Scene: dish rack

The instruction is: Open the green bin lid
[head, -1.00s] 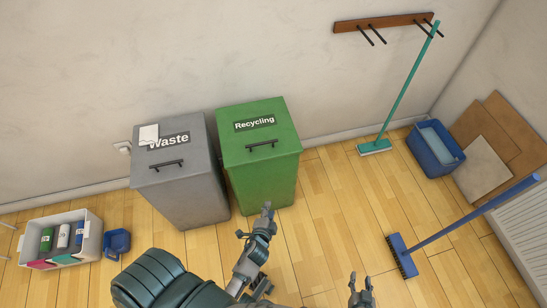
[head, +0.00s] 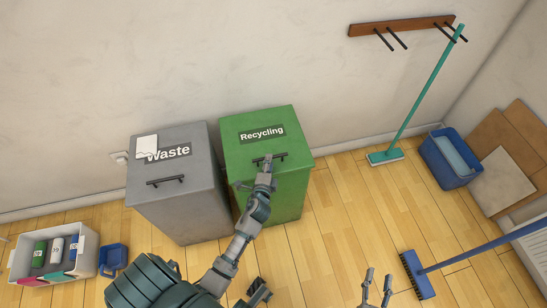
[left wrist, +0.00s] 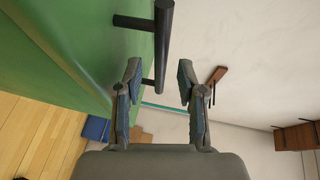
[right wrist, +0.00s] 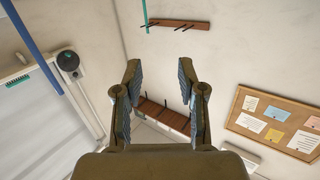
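The green bin (head: 268,190), labelled Recycling, stands against the wall with its lid (head: 240,150) down. A black bar handle (head: 283,156) is on the lid. My left gripper (head: 266,165) is over the lid at the handle and covers part of it. In the left wrist view, my left gripper (left wrist: 158,70) is open, and the handle (left wrist: 163,45) lies in line with the gap between its fingers. I cannot tell whether the bar is inside the gap or just beyond it. My right gripper (head: 377,280) is open and empty, low in the head view, away from the bin.
A grey Waste bin (head: 180,205) stands close at the left of the green bin. A white crate (head: 85,262) and small blue bin (head: 113,258) are further left. A teal broom (head: 420,100), blue tub (head: 440,165) and blue broom (head: 415,275) are at the right.

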